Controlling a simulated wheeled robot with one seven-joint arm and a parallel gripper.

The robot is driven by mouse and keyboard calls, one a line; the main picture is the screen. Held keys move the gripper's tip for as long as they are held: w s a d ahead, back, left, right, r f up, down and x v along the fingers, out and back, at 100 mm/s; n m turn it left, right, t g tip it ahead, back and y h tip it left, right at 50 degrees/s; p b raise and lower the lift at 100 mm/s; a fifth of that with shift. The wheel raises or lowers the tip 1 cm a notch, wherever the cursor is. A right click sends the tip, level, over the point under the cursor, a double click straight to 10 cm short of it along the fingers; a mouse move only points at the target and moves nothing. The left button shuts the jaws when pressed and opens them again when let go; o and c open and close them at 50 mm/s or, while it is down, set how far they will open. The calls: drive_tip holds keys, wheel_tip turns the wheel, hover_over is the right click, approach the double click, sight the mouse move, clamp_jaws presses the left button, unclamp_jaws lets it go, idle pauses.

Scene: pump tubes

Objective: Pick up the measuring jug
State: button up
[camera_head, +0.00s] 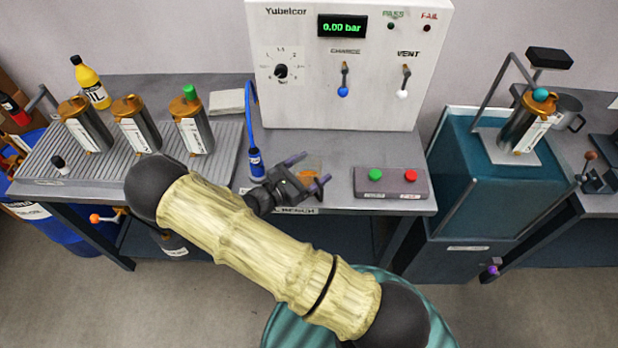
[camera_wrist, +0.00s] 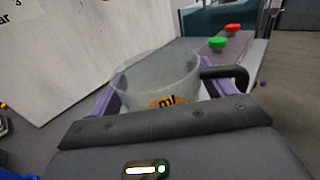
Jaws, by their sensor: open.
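The measuring jug (camera_wrist: 158,77) is a clear, open-topped vessel with an orange "ml" label and a dark handle (camera_wrist: 228,73) on its right in the wrist view. In the head view the jug (camera_head: 311,162) stands on the grey bench below the white panel, partly hidden by my gripper. My gripper (camera_head: 308,171) is open, its purple fingers low over the bench. In the wrist view the fingers show on either side of the jug, and the handle reaches over the right one. I cannot tell whether either finger touches the jug. The jug's lower part is hidden by the gripper body.
A box with green and red buttons (camera_head: 391,182) sits right of the jug. A blue hose nozzle (camera_head: 256,163) stands to its left. The white panel (camera_head: 349,112) rises behind. Several metal canisters (camera_head: 138,124) stand on the left rack, and a teal cabinet (camera_head: 480,180) is at right.

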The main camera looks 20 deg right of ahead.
drive_tip(key=c, duration=0.7)
drive_tip(key=shift+r, duration=0.15)
drive_tip(key=shift+c, duration=0.2)
wheel_tip(320, 180, up, 10)
idle(0.4)
